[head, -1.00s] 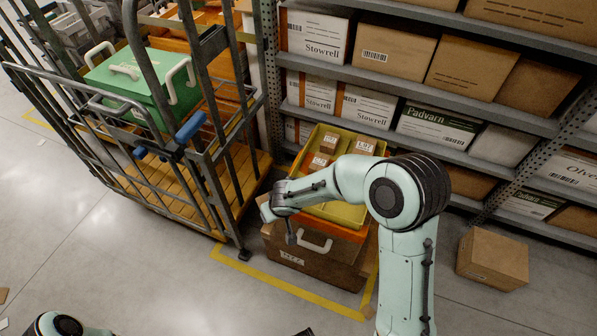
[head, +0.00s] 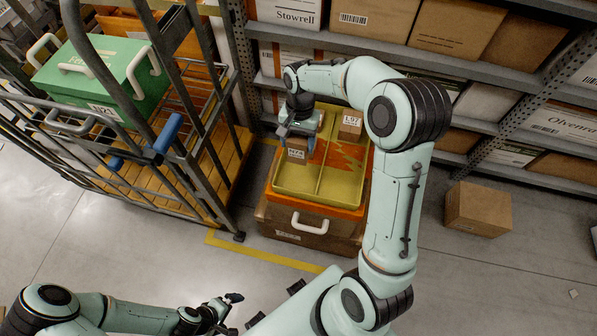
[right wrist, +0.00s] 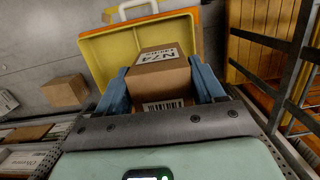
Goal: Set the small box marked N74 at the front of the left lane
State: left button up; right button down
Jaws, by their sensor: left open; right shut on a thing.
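The small brown box N74 (head: 297,152) is held in my right gripper (head: 298,138) at the back left of the yellow tray (head: 318,204). In the right wrist view its label and a barcode show on the box (right wrist: 160,73), between two blue fingers. I cannot tell how high it is above the left lane (head: 297,180). A divider separates that lane from the right one; the front of both lanes is bare. Box L97 (head: 351,126) stands at the back of the right lane. My left gripper (head: 232,308) is open and empty, low at the front, away from the tray.
The tray rests on an orange layer over a brown case (head: 290,225) with a white handle. A cage trolley (head: 205,160) with a green N21 case (head: 105,75) stands close on the left. Racks run behind. A carton (head: 478,208) sits on the floor to the right.

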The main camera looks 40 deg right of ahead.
notch_tip(320, 180, down, 17)
jog(key=shift+r, duration=0.1)
dwell(0.3)
jog(key=shift+c, duration=0.7)
grip_release()
jog(key=shift+f, duration=0.2)
jog(key=r, duration=0.4)
jog(key=d+r, duration=0.1)
jog(key=r, duration=0.3)
jog(key=w+r, duration=0.1)
jog(key=r, duration=0.3)
jog(key=shift+w+d+r, duration=0.1)
jog(key=shift+d, duration=0.2)
